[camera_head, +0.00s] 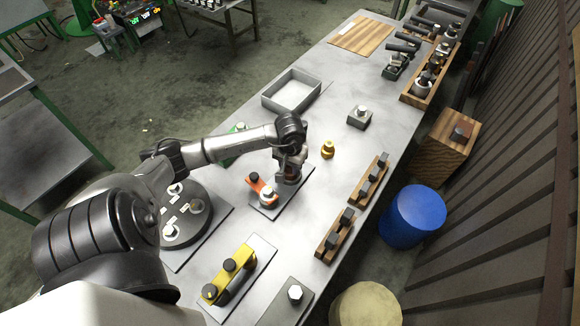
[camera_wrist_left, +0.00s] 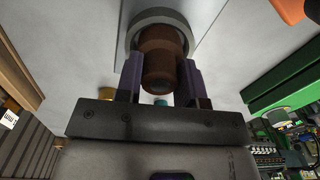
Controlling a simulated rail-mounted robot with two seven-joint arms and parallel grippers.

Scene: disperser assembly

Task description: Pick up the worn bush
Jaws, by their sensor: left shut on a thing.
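The worn bush, a brown cylinder (camera_wrist_left: 160,68), sits between the two fingers of my left gripper (camera_wrist_left: 160,80) in the left wrist view. The gripper is shut on it. The bush's far end lies inside a round grey ring (camera_wrist_left: 160,15); I cannot tell whether it is still seated there. In the head view my left gripper (camera_head: 290,172) points down over a plate on the table, next to an orange-red part (camera_head: 259,184) with a pale hex piece. There the arm and fingers mostly hide the bush. My right gripper is not in view.
A brass piece (camera_head: 328,149) stands just right of the gripper. Wooden racks (camera_head: 369,181) line the table's right side, and a grey tray (camera_head: 291,91) lies behind. A yellow part (camera_head: 231,275) and a dark round fixture (camera_head: 187,215) are nearer. The table middle behind the gripper is fairly clear.

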